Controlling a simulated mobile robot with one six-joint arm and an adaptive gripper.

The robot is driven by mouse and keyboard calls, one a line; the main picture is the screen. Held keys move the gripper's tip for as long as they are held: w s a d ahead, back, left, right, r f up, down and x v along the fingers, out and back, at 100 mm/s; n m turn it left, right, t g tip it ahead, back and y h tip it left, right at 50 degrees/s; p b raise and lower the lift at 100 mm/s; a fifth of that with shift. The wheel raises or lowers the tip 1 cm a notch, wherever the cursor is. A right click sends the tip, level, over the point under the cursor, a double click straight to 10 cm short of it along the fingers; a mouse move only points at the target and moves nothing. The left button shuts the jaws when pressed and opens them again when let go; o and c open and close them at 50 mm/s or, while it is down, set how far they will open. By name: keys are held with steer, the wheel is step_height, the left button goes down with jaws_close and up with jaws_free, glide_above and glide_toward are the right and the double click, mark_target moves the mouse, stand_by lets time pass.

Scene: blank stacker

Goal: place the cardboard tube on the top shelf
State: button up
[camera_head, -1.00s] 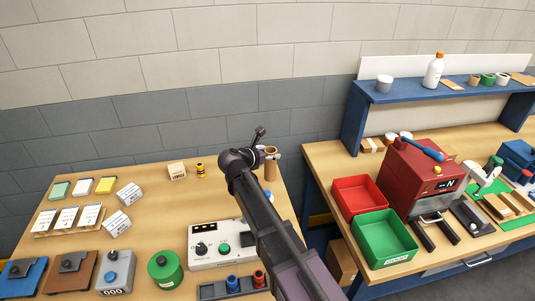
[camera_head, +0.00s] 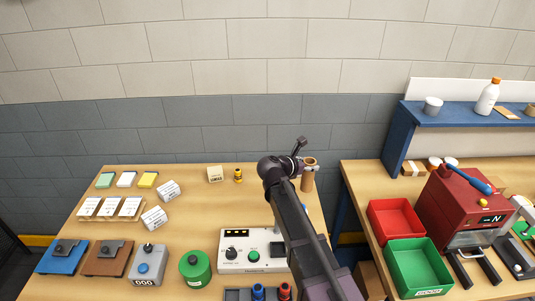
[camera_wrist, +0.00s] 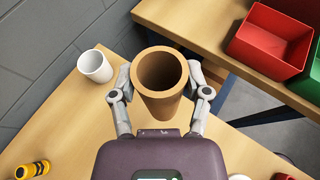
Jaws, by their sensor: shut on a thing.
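The cardboard tube (camera_wrist: 158,102) is brown, hollow and open at its top. In the wrist view my gripper (camera_wrist: 162,88) is shut on it, one finger on each side. In the head view the tube (camera_head: 309,178) shows at the end of my arm, over the right edge of the left table; whether its base touches the table cannot be told. The top shelf (camera_head: 455,119) is a blue raised board at the back of the right bench. A white cup (camera_head: 433,106) and a white bottle with an orange cap (camera_head: 487,97) stand on it.
A red bin (camera_head: 393,219) and a green bin (camera_head: 418,266) sit at the right bench's left side, beside a red machine (camera_head: 470,205). A gap separates the two tables. A white cup (camera_wrist: 95,67) stands near the tube in the wrist view. Shelf space shows between cup and bottle.

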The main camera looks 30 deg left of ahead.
steer(key=shift+w+r+p, duration=0.1)
steer(key=shift+r+p, duration=4.95)
steer(key=shift+d, duration=0.1)
